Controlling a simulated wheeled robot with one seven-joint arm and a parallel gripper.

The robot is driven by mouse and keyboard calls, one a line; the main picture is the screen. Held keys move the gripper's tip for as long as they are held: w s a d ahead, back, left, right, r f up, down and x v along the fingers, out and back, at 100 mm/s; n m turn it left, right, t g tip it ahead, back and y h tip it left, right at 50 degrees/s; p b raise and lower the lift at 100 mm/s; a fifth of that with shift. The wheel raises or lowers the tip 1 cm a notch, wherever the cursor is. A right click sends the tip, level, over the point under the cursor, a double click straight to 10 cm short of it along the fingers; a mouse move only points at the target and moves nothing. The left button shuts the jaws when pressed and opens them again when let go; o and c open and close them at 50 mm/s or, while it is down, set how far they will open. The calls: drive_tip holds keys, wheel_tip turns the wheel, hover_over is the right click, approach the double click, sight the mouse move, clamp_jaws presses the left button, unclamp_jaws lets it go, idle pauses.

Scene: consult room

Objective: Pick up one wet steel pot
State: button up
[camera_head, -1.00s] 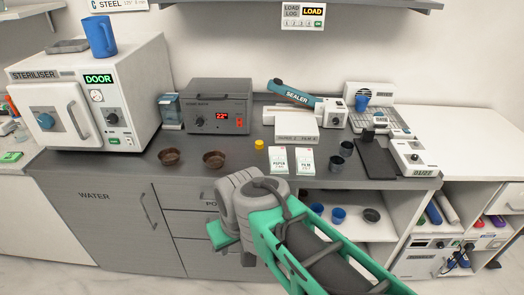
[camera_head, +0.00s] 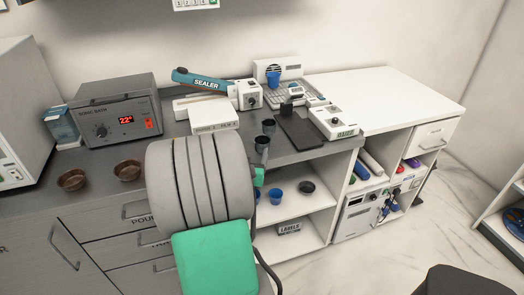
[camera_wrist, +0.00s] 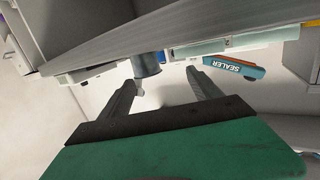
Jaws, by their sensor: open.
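Two dark grey steel pots stand on the counter's front right part in the head view: a rear pot (camera_head: 268,126) and a front pot (camera_head: 261,144). I cannot tell whether either is wet. My gripper is mostly hidden behind my arm in the head view; a green part of it shows just below the front pot. In the wrist view, my open gripper (camera_wrist: 163,80) has a dark grey pot (camera_wrist: 147,64) ahead, between its fingertips and nearer the left finger. The jaws hold nothing, and contact with the pot cannot be seen.
A black scale plate (camera_head: 299,127) and the sealer (camera_head: 205,82) flank the pots. A drying rack (camera_head: 300,95) with a blue cup stands behind. Two brown bowls (camera_head: 128,170) are at left. Blue pots (camera_head: 276,196) and a dark bowl (camera_head: 307,187) sit on the shelf below.

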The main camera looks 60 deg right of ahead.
sight(261, 145)
drive_tip(key=shift+h, duration=0.6)
drive_tip(key=d, duration=0.1)
drive_tip(key=s+d+p, duration=0.1)
drive_tip(key=s+d, duration=0.1)
drive_tip(key=shift+d+r, duration=0.15)
drive_tip(key=shift+d, duration=0.2)
drive_tip(key=p+x, duration=0.1)
drive_tip(key=x, duration=0.2)
drive_tip(key=p+x, duration=0.1)
drive_tip(key=x, duration=0.1)
drive_tip(key=shift+w+d+f+p, duration=0.1)
drive_tip(key=shift+w+f+p, duration=0.2)
drive_tip(key=shift+f, duration=0.1)
drive_tip(key=c, duration=1.3)
